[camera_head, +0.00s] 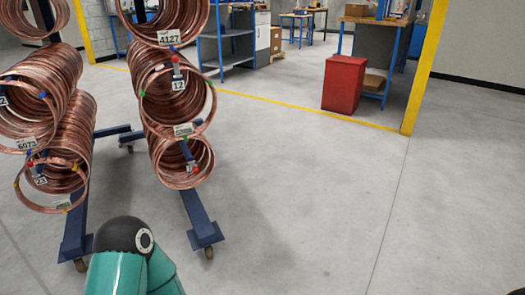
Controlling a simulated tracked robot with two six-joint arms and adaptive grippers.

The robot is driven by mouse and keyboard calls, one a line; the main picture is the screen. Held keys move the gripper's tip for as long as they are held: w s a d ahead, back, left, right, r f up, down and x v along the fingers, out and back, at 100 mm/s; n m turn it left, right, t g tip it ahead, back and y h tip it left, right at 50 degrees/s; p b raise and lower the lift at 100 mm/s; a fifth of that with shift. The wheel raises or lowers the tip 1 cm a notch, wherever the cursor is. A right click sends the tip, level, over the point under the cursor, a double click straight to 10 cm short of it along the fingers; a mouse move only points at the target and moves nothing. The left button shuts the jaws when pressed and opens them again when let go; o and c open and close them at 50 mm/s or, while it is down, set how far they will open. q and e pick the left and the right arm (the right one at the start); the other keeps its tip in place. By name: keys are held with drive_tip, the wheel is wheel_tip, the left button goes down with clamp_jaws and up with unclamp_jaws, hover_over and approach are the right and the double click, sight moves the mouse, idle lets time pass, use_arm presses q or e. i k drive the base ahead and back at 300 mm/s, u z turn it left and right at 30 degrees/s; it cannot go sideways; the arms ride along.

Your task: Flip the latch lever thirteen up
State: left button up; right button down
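Copper tube coils hang on two blue wheeled racks at the left. On the right-hand rack, a small latch with a red lever (176,70) sits above a tag reading 12 (178,85). Below it, on the lower coil (180,158), is another latch with a dark blue and green lever (187,152). Its tag (191,167) is too small to read, so I cannot tell if it is thirteen. A tag on the left rack (40,180) seems to read 23. Neither of my grippers is in view; only a teal and black link of my arm shows at the bottom.
The rack feet (205,232) stick out on casters toward me. Open grey floor (300,200) lies to the right.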

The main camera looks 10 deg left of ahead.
sight(195, 170)
drive_tip(key=z, duration=0.1)
drive_tip(key=i, duration=1.25)
drive_tip(key=u, duration=0.7)
drive_tip(key=i, duration=0.7)
drive_tip(key=u, duration=0.5)
drive_tip(key=k, duration=0.9)
drive_tip(key=u, duration=0.2)
drive_tip(key=i, duration=0.9)
drive_tip(key=z, duration=0.05)
